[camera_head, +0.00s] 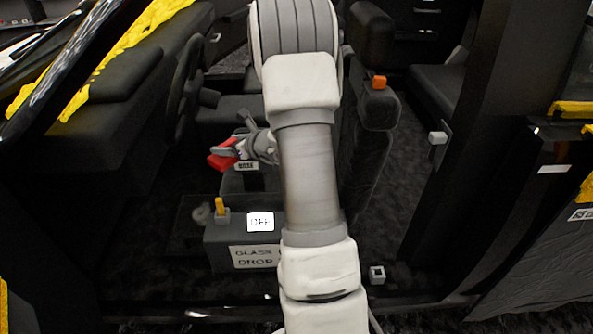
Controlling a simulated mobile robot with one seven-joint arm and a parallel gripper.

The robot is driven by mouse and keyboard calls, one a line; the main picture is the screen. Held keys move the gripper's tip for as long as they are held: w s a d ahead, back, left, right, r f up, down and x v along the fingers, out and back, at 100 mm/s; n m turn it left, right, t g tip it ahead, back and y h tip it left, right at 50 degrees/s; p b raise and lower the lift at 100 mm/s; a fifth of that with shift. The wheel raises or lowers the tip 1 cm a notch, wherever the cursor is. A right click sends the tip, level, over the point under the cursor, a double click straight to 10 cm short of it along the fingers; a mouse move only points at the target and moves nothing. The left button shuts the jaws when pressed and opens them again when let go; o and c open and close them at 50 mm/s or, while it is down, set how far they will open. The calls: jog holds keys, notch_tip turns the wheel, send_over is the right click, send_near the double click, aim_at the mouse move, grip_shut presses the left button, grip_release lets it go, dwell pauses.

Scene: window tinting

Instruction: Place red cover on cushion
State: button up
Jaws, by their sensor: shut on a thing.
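The red cover (222,154) is a small bright red piece left of my arm, inside the dark vehicle cabin. Whether the cover touches that block cannot be told. My arm hides much of the middle of the cabin. Dark seat padding (377,125) stands right of my arm, but which surface is the cushion cannot be made out.
A dark box (225,243) labelled "GLASS DROP" sits below, with a yellow lever (219,206) and a white panel (260,222) on top. A steering wheel (188,80) stands left, an orange block (378,82) is on the seat, and a dark pillar (485,130) rises right.

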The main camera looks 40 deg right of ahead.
jog(key=d+m+h, duration=0.1)
jog(key=d, duration=0.3)
jog(key=d+f+h+b, duration=0.1)
jog(key=d, duration=0.4)
jog(key=d+f+m+h, duration=0.1)
jog(key=d, duration=0.4)
jog(key=shift+w+d+m, duration=0.25)
jog(key=shift+w+m, duration=0.05)
jog(key=s+d+m+h+b, duration=0.1)
jog(key=s+d+m+h, duration=0.2)
jog(key=d, duration=1)
jog(key=shift+w+d+f+b, duration=0.15)
jog(key=shift+f+b, duration=1.45)
jog(key=shift+f, duration=3.1)
jog(key=shift+s+d+f+b, duration=0.15)
jog(key=shift+f+b, duration=1.45)
jog(key=shift+f, duration=3.05)
jog(key=shift+w+f, duration=0.1)
jog(key=shift+f, duration=0.1)
jog(key=o, duration=1.1)
jog(key=shift+r, duration=0.15)
